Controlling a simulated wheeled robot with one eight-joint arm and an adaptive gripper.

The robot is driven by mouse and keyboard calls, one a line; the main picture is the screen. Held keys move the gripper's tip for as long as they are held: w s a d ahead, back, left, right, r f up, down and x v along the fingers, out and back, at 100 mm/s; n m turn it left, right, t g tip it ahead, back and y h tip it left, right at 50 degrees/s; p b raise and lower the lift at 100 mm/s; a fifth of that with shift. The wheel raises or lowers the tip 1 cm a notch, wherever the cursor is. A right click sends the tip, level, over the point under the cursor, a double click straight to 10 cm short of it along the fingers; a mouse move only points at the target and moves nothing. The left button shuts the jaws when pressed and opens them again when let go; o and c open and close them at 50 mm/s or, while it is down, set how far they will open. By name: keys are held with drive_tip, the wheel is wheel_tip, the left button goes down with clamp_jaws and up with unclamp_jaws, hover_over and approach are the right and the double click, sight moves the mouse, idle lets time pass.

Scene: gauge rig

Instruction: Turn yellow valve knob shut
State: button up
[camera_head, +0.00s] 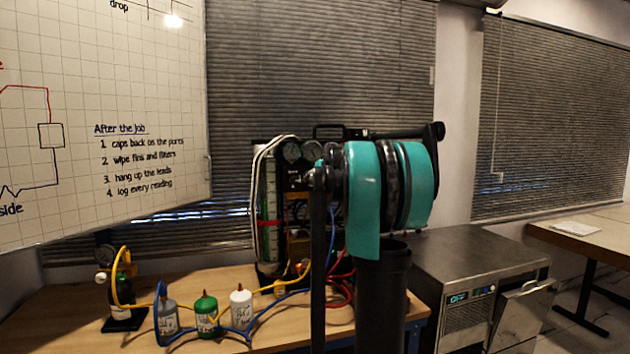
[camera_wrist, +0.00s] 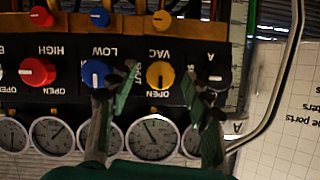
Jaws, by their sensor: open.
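The yellow valve knob (camera_wrist: 160,74) is on a dark panel in the wrist view, below a VAC label. The picture is upside down. An OPEN label sits just under the knob and a SHUT label to its left. A dark mark on the knob seems to run up and down, in line with OPEN. My gripper (camera_wrist: 160,90) is open, with one green-and-grey finger on each side of the knob and gaps between. I cannot tell how far the fingertips are from the panel. In the head view my arm hides the knob and gripper; part of the gauge rig (camera_head: 268,200) shows.
A red knob (camera_wrist: 37,72) and a blue knob (camera_wrist: 94,73) sit left of the yellow one; the left finger is close to the blue. A black knob (camera_wrist: 218,76) is by the right finger. Round gauges (camera_wrist: 153,138) line the panel. Bottles (camera_head: 206,314) and hoses cover the bench.

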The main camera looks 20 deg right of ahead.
drive_tip(key=shift+w+f, duration=0.15)
drive_tip(key=shift+w, duration=0.15)
drive_tip(key=shift+c, duration=0.3)
clamp_jaws()
